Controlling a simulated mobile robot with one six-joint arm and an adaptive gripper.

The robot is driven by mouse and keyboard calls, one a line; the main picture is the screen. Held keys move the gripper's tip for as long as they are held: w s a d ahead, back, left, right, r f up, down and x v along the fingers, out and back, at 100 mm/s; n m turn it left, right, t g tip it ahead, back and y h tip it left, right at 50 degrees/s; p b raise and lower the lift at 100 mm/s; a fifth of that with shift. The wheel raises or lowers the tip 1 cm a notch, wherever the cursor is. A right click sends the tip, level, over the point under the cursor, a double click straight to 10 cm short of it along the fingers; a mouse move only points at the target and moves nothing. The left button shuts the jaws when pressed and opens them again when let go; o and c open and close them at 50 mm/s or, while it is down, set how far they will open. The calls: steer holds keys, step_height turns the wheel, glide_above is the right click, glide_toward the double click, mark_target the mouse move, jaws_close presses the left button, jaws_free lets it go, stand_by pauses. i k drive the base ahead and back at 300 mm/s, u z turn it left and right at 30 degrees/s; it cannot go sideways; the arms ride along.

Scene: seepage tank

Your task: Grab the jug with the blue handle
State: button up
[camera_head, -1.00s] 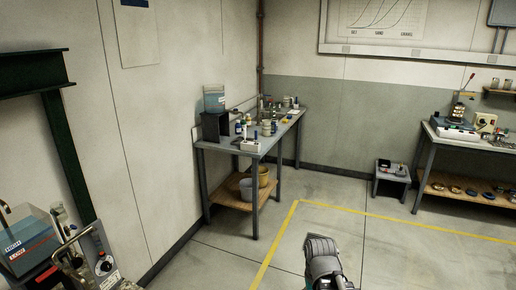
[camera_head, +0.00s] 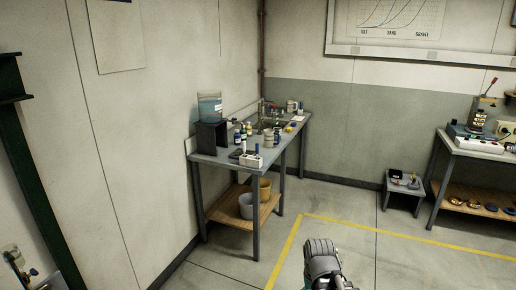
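I cannot make out a jug with a blue handle in this view; the small items are too small to tell apart fully. The workbench (camera_head: 217,161) against the left wall holds several small vessels and bottles. A pale cylindrical vessel (camera_head: 292,106) stands near its far end, and its handle colour cannot be told. Part of my arm (camera_head: 322,262) rises at the bottom centre, well short of the bench. My gripper's fingers are not visible.
A clear water container (camera_head: 209,107) stands on a black stand (camera_head: 212,136) on the bench. Two buckets, one whitish (camera_head: 246,205), sit on its wooden lower shelf. A small grey stool (camera_head: 403,193) and a second bench (camera_head: 470,150) are at right. Yellow-lined floor (camera_head: 350,255) is clear.

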mark_target(269, 134)
steer(key=z, duration=0.1)
steer(key=i, duration=1.6)
steer(key=z, duration=0.35)
steer(key=i, duration=1.95)
steer(key=z, duration=0.2)
